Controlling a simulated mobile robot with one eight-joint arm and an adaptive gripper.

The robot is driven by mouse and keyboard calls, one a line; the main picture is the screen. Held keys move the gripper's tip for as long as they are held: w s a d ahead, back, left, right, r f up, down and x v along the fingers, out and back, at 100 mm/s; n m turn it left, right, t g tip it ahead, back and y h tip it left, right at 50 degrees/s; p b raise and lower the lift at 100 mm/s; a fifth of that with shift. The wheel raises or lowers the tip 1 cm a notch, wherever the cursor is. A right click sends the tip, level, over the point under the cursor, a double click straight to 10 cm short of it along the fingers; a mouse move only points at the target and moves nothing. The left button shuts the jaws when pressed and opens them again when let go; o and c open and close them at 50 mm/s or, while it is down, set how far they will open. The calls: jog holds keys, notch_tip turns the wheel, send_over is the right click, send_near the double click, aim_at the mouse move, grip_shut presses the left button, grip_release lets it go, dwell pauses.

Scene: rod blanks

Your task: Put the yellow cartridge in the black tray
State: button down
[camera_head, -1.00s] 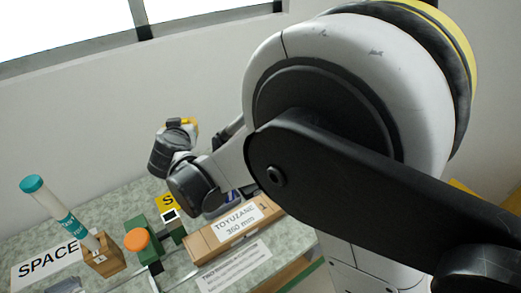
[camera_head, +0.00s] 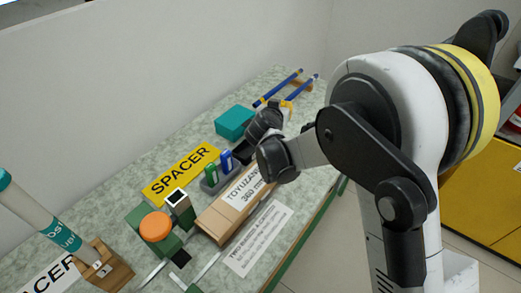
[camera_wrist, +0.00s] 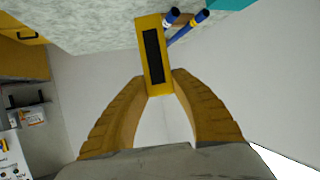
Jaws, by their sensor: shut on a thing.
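The yellow cartridge (camera_wrist: 141,52), a yellow block with a long black panel on its face, sits between the tips of my gripper (camera_wrist: 160,84) in the wrist view. The two ribbed yellow fingers are shut on its near end, and its far end points toward the table. In the head view my wrist hangs over the far part of the bench, and its dark housing hides most of the fingers. I cannot make out the black tray with certainty. A dark shape (camera_head: 241,152) shows partly beside my wrist, next to a grey holder (camera_head: 211,185) with green and blue cartridges.
Blue rods (camera_head: 278,88) lie at the bench's far end, also in the wrist view (camera_wrist: 187,27). A teal box (camera_head: 234,122) stands behind my wrist. A wooden TOYUZANE block (camera_head: 222,222), green fixture with orange knob (camera_head: 156,226) and leaning tube (camera_head: 38,218) are nearer.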

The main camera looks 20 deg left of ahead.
jog(key=s+a+f+b, duration=0.1)
jog(key=a+f+b, duration=0.1)
jog(key=a+f, duration=0.1)
jog(key=s+a+f+b, duration=0.2)
jog(key=a+f, duration=0.1)
jog(key=f, duration=0.1)
jog(key=s+a+f+b, duration=0.2)
jog(key=a+f, duration=0.1)
jog(key=shift+s+a+f+b, duration=0.2)
jog(key=shift+a+f+b, duration=0.1)
jog(key=shift+f, duration=0.1)
jog(key=shift+d+r, duration=0.1)
jog(key=shift+r, duration=0.05)
jog(key=c, duration=1.2)
grip_release()
